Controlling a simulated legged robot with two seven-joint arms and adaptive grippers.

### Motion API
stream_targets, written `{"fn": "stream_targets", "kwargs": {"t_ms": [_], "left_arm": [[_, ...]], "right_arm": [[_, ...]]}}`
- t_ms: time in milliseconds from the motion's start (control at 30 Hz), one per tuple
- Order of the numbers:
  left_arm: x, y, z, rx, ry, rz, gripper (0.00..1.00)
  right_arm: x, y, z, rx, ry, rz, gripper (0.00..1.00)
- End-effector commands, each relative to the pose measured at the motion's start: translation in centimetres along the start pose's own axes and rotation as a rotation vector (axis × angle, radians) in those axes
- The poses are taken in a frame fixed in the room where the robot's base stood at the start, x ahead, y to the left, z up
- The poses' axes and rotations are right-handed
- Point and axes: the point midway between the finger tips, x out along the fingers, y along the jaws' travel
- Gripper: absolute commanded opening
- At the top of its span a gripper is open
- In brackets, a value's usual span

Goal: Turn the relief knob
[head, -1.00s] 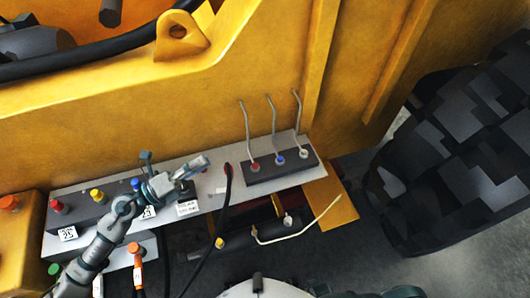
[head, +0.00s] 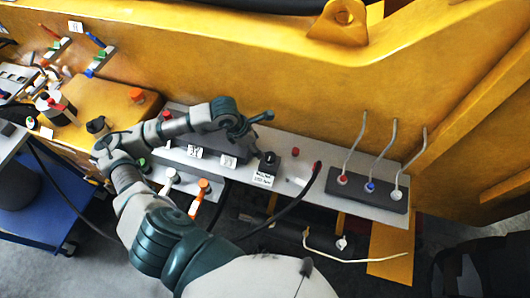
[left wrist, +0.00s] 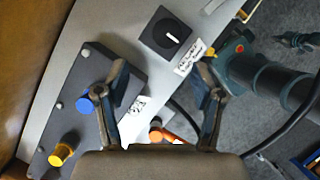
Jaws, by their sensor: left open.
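The relief knob (head: 268,160) is a black knob on a small black box on the grey panel, with a white label below it. In the left wrist view the knob (left wrist: 172,38) shows a white line and lies beyond the fingertips. My left gripper (head: 256,123) is open and empty, above and slightly left of the knob in the head view. Its two fingers (left wrist: 160,72) are spread apart in the left wrist view, with a gap to the knob. A small dark shape at the wrist view's upper right may be my right gripper (left wrist: 298,40); its fingers are unclear.
A dark block with coloured knobs (left wrist: 85,105) stands beside the relief knob. Three levers (head: 370,185) rise from a black base at the right. A black hose (head: 285,222) hangs from the panel. The yellow machine wall (head: 240,70) stands behind.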

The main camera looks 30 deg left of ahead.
Motion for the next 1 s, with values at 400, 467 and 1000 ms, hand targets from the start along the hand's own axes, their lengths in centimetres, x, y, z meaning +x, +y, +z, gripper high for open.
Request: {"fn": "stream_targets", "kwargs": {"t_ms": [400,467,1000], "left_arm": [[7.6,0.3,-0.3,-0.003,-0.005,-0.007,0.68],[8.1,0.4,-0.4,-0.003,-0.006,-0.008,0.68],[8.4,-0.1,0.1,0.001,-0.004,-0.001,0.18]], "right_arm": [[-0.7,0.0,-0.2,0.0,-0.001,0.007,0.0],[-0.7,0.1,-0.2,0.0,-0.001,0.007,0.0],[-0.7,-0.5,-0.3,-0.001,0.001,0.0,0.0]]}}
